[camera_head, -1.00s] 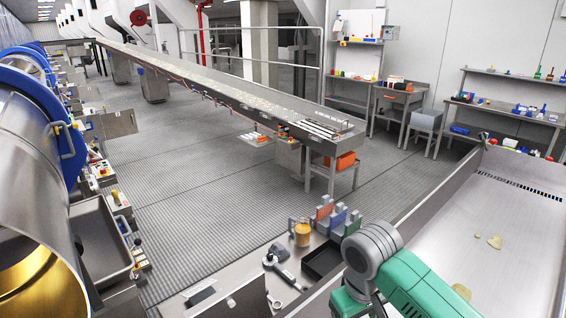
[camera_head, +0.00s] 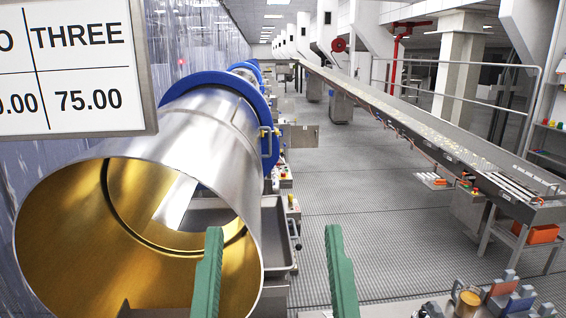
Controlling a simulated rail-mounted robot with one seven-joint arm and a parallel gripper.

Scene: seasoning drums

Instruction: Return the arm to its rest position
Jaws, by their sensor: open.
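My gripper (camera_head: 274,232) shows as two green fingers at the bottom middle of the head view. They stand upright, wide apart, with nothing between them. The left finger overlaps the open mouth of a large steel seasoning drum (camera_head: 190,125) in the picture. The drum has a gold-coloured inside and a blue ring, and I see no contact with it. The rest of my arm is below the frame, so its pose is hidden.
A sign (camera_head: 85,65) reading "THREE" and "75.00" hangs at the upper left. A steel bin (camera_head: 282,273) stands beside the drum. A long conveyor (camera_head: 430,130) runs along the right. The grated floor (camera_head: 330,190) between is clear. An amber container (camera_head: 467,300) stands lower right.

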